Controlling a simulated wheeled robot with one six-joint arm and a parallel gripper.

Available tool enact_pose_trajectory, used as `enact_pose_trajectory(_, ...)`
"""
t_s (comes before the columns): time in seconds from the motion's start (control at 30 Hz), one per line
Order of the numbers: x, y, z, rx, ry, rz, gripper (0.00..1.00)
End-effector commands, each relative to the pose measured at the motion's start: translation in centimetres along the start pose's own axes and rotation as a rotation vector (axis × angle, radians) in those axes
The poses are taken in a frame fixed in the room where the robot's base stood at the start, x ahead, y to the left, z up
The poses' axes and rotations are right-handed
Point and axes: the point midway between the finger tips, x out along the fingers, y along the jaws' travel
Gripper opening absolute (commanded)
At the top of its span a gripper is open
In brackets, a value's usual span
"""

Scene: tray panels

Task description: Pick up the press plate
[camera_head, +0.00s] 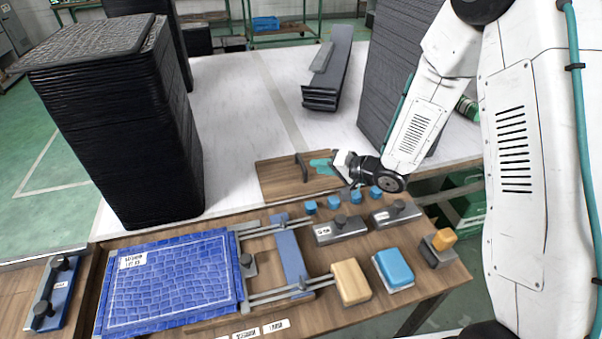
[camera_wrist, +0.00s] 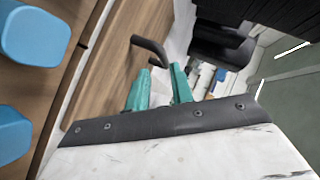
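The press plate appears to be the flat wooden board (camera_head: 275,182) with an upright dark handle (camera_head: 301,167), lying on the white surface behind the workbench. My gripper (camera_head: 314,164) is just right of the handle, low over the board, with its teal fingers pointing left. In the wrist view the board (camera_wrist: 112,62) and its black bent handle (camera_wrist: 148,45) lie beyond the fingertips. The two teal fingers (camera_wrist: 160,70) are apart with nothing held between them. The handle's near end shows near the gap; I cannot tell whether they touch.
Tall black tray stacks (camera_head: 120,130) stand at left and another (camera_head: 395,75) behind my arm. Grey panels (camera_head: 330,70) lie farther back. The workbench in front holds a blue tray panel (camera_head: 170,280), a sliding frame, blue knobs (camera_head: 335,202) and blocks (camera_head: 351,282).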

Motion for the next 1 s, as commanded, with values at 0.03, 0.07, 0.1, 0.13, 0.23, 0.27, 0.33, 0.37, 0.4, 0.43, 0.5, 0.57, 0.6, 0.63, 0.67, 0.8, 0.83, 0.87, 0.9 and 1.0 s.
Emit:
enact_pose_trajectory(0.03,0.6,0.0,0.1,0.001,-0.004,-0.003,0.23)
enact_pose_trajectory(0.07,1.0,0.0,0.1,0.001,-0.003,-0.004,0.23)
enact_pose_trajectory(0.1,1.4,-0.1,0.1,0.0,-0.003,-0.004,0.23)
enact_pose_trajectory(0.13,1.8,-0.1,0.1,0.0,-0.003,-0.003,0.23)
enact_pose_trajectory(0.23,2.9,-0.1,0.1,0.0,-0.002,-0.003,0.23)
enact_pose_trajectory(0.27,3.3,-0.2,0.1,-0.001,-0.002,-0.003,0.23)
enact_pose_trajectory(0.33,4.4,-0.3,0.0,-0.001,-0.002,-0.002,0.23)
enact_pose_trajectory(0.37,4.9,-0.4,0.0,-0.001,-0.002,-0.002,0.23)
enact_pose_trajectory(0.4,5.5,-0.4,0.0,0.0,-0.003,-0.001,0.23)
enact_pose_trajectory(0.43,5.9,-0.4,0.0,-0.001,-0.002,-0.001,0.23)
enact_pose_trajectory(0.5,6.7,-0.4,0.0,0.0,-0.001,-0.001,0.23)
enact_pose_trajectory(0.57,7.1,-0.4,0.0,0.0,0.0,-0.001,0.23)
enact_pose_trajectory(0.6,7.2,-0.4,-0.1,0.0,0.0,-0.001,0.23)
enact_pose_trajectory(0.63,7.3,-0.4,-0.1,0.0,0.001,-0.001,0.23)
enact_pose_trajectory(0.67,7.3,-0.4,-0.1,0.0,0.001,0.0,0.23)
enact_pose_trajectory(0.8,7.2,-0.4,-0.1,0.0,0.001,0.0,0.23)
enact_pose_trajectory(0.83,7.2,-0.4,-0.1,0.0,0.001,0.0,0.21)
enact_pose_trajectory(0.87,7.2,-0.4,-0.1,0.0,0.001,0.0,0.12)
enact_pose_trajectory(0.9,7.2,-0.4,-0.1,0.0,0.001,0.0,0.01)
enact_pose_trajectory(1.0,7.2,-0.4,-0.1,0.0,0.001,0.0,0.0)
